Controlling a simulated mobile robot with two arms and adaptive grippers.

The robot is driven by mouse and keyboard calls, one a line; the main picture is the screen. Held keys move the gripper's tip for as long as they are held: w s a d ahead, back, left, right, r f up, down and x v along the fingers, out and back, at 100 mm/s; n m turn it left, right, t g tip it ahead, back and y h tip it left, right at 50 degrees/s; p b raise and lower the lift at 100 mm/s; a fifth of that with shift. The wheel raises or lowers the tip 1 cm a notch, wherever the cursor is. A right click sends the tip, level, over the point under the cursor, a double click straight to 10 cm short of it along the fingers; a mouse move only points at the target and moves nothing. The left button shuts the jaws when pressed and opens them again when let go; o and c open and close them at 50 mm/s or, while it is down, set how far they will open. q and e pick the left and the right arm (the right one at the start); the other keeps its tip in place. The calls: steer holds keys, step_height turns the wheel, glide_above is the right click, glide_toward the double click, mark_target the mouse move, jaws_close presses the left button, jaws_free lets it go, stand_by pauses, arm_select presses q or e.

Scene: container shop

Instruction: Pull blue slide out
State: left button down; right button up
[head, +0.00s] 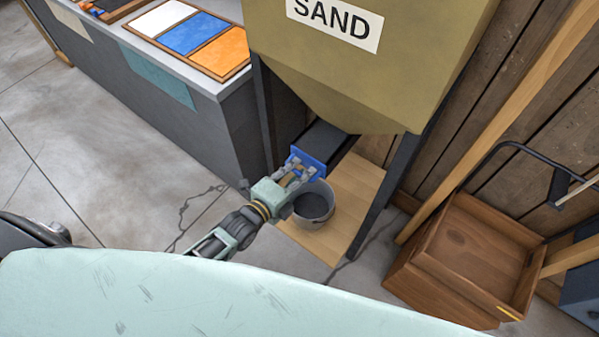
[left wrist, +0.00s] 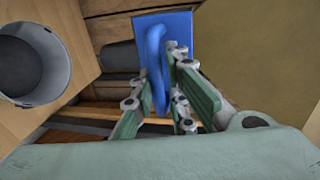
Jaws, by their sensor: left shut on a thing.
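The blue slide (head: 308,162) is a flat blue plate at the front of a dark channel under the sand hopper (head: 370,70). My left gripper (head: 300,172) is at the plate's front face. In the left wrist view, the slide (left wrist: 180,25) carries a looped blue handle (left wrist: 155,65). My left gripper (left wrist: 160,85) has its fingers on both sides of that handle and is shut on it. The fingers hide part of the slide. My right gripper is not in view.
A grey bucket (head: 315,203) stands on a wooden board (head: 355,187) close beside my gripper; it also shows in the left wrist view (left wrist: 32,65). Dark hopper legs (head: 385,185) flank the board. A counter (head: 200,85) is at left, a wooden crate (head: 470,250) at right.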

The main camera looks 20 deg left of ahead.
arm_select(q)
steer(key=shift+s+f, duration=0.15)
steer(key=shift+f, duration=0.1)
steer(key=f+p+v, duration=0.1)
steer(key=p+v, duration=0.1)
steer(key=v, duration=0.5)
steer(key=shift+s+f+p, duration=0.3)
steer(key=shift+s+f, duration=0.05)
steer(key=shift+f, duration=0.1)
steer(key=c, duration=1.9)
jaws_free()
steer(key=shift+r, duration=0.1)
steer(key=shift+o, duration=0.4)
steer(key=shift+r, duration=0.1)
steer(key=shift+d+r, duration=0.1)
